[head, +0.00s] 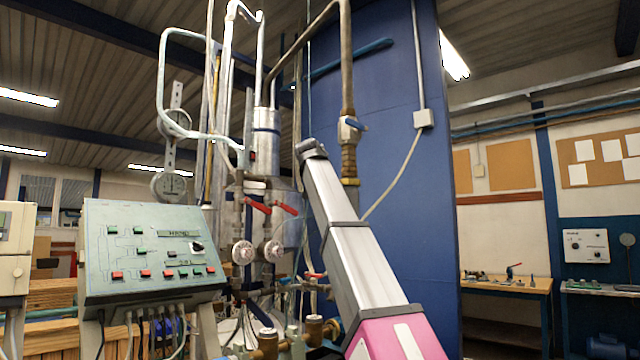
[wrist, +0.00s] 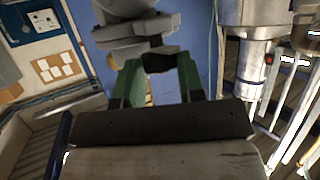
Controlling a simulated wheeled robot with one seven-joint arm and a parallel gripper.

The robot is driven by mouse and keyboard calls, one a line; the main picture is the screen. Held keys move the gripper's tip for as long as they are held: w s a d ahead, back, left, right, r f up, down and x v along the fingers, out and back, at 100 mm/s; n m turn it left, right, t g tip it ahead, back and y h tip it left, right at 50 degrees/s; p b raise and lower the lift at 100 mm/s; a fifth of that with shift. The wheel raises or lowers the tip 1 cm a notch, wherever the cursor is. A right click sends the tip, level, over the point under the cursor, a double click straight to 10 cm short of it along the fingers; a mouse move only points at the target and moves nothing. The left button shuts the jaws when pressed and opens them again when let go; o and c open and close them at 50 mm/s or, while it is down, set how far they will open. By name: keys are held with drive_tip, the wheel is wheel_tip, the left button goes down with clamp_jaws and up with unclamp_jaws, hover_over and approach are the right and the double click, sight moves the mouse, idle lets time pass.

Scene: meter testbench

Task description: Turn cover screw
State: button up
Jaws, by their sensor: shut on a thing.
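My gripper (wrist: 157,68) shows in the wrist view, with two green-and-dark fingers. They are shut on a dark grey part (wrist: 158,60), which joins a larger grey rounded piece (wrist: 125,33) just beyond the fingertips. I cannot tell for certain whether this is the cover screw, and the fingers hide part of it. In the head view my gripper is not visible; my own arm link covers part of the test rig (head: 268,150). I cannot pick out the cover screw there.
A green control box (head: 150,250) stands at the left of the rig. Pipes and red-handled valves (head: 272,207) crowd the middle. A blue column (head: 400,150) rises behind my arm. A workbench (head: 510,285) stands at the right. In the wrist view a silver cylinder (wrist: 252,70) is close on the right.

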idle(0.3)
drive_tip(key=o, duration=0.9)
drive_tip(key=v, duration=1)
drive_tip(key=shift+s+a+r, duration=0.1)
drive_tip(key=shift+s+r, duration=0.1)
drive_tip(key=shift+s, duration=0.15)
